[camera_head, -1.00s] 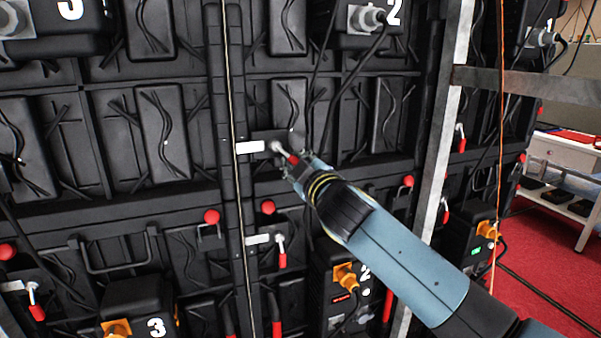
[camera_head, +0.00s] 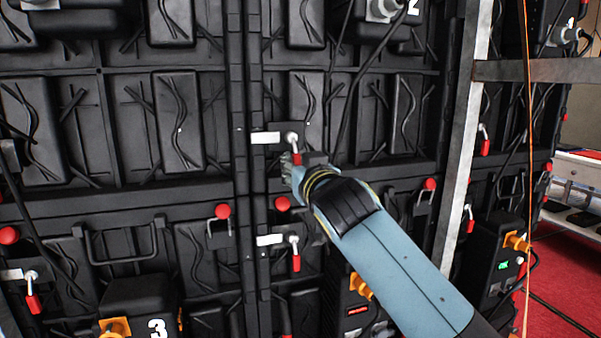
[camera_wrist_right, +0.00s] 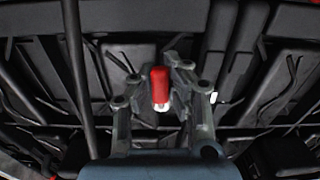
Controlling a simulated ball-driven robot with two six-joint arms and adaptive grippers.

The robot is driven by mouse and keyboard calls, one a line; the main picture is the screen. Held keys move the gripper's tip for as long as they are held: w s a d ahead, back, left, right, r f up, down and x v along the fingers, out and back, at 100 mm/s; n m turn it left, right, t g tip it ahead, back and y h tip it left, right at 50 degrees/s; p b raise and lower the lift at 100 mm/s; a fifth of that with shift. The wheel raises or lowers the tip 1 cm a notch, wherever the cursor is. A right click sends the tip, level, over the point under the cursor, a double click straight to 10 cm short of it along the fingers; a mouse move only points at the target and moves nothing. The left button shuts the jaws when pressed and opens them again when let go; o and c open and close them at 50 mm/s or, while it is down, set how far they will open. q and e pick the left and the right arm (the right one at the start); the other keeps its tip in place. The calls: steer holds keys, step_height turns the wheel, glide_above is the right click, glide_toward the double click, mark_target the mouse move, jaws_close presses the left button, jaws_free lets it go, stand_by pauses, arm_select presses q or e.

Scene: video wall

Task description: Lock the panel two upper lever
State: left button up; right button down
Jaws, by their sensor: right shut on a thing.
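The upper lever (camera_head: 293,143) of panel two has a metal pivot and a red handle, beside a white plate (camera_head: 265,138) on the dark panel frame. Its handle points about straight down. My right gripper (camera_head: 294,166) is shut on this red handle, partly hiding its lower end. In the right wrist view the red handle (camera_wrist_right: 160,86) shows between the fingers of the right gripper (camera_wrist_right: 160,80). The lower lever (camera_head: 295,255) hangs down beside another white plate. My left gripper is not in view.
Red knobs (camera_head: 282,203) and a metal handle (camera_head: 125,245) stick out around the levers. A hanging cable (camera_head: 340,95) runs close above my right arm. A metal upright (camera_head: 463,150) stands to the right, with red floor (camera_head: 570,270) beyond.

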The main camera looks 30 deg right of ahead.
steer(key=shift+a+f+m, duration=0.15)
steer(key=shift+a+m, duration=0.05)
steer(key=shift+m, duration=0.2)
steer(key=c, duration=1.3)
jaws_free()
steer(key=shift+o, duration=0.2)
steer(key=v, duration=1.2)
